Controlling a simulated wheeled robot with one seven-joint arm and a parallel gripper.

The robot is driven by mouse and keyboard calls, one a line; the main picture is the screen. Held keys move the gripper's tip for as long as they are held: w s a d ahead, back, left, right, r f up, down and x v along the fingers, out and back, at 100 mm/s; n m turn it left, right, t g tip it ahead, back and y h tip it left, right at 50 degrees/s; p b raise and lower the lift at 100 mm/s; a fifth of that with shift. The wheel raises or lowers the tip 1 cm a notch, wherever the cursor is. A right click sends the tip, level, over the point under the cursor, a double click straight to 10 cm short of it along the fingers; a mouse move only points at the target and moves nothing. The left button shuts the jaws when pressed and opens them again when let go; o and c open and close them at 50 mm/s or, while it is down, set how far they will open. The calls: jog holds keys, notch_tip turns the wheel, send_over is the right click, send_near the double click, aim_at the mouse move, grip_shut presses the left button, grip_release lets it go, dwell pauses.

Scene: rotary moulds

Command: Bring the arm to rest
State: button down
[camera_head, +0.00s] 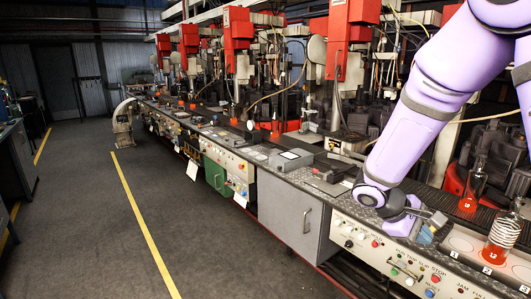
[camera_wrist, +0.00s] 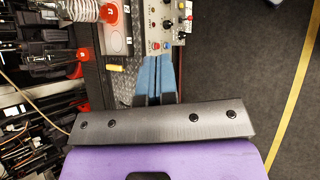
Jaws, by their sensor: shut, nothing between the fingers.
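My purple arm reaches in from the upper right in the head view and bends down over the counter. My gripper (camera_head: 430,234) is low over the counter's front part, left of the numbered spots. In the wrist view, the two blue fingers of my gripper (camera_wrist: 155,62) lie side by side, shut and empty. Whether the fingertips touch the counter cannot be told.
Right of my gripper, a bottle with an orange base (camera_head: 468,188) and a coil-wrapped one (camera_head: 501,238) stand on the counter. A control panel (camera_head: 375,255) runs along its front. Red machine heads (camera_head: 340,35) rise behind. The floor (camera_head: 150,200) at left is clear.

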jog(key=s+a+r+m+t+y, duration=0.2)
jog(key=s+r+m+t+y, duration=0.1)
jog(key=s+r, duration=0.6)
jog(key=s+a+r+m+t+y, duration=0.3)
jog(key=s+r+y, duration=0.3)
jog(key=s+r, duration=0.4)
jog(key=shift+s+a+m+t+y, duration=0.15)
jog(key=shift+a+m+t+y, duration=0.2)
jog(key=shift+m+t, duration=0.2)
